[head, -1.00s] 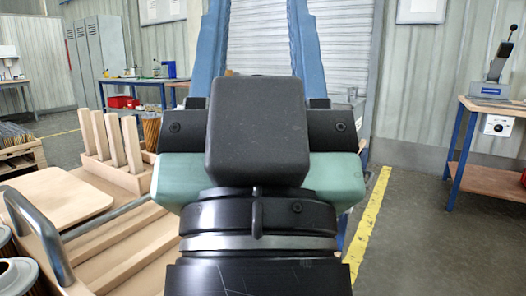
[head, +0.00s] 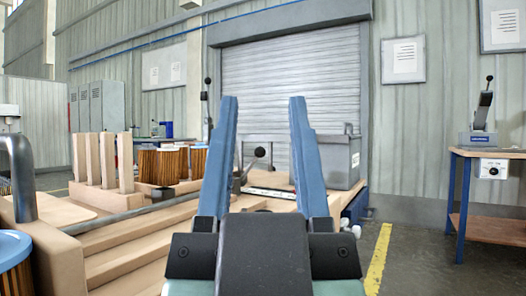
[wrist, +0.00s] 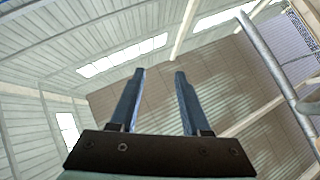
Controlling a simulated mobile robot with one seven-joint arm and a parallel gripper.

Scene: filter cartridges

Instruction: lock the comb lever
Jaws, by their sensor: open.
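My gripper (head: 263,102) is open and empty, its two blue fingers pointing up and away in the head view. In the wrist view the gripper (wrist: 160,73) has nothing between its fingers. A lever with a black ball knob (head: 259,152) shows between the fingers in the head view, behind them, its arm leaning up to the right from a dark mount (head: 237,183). Its lower part is partly hidden by the left finger. A wooden comb of upright posts (head: 108,162) stands at the left. I cannot tell whether this lever belongs to it.
A grey bin (head: 337,160) stands right of the fingers. A metal rail handle (head: 23,180) and a blue-topped cartridge (head: 12,246) are near at left. A bench (head: 500,154) holds a lever press (head: 481,120).

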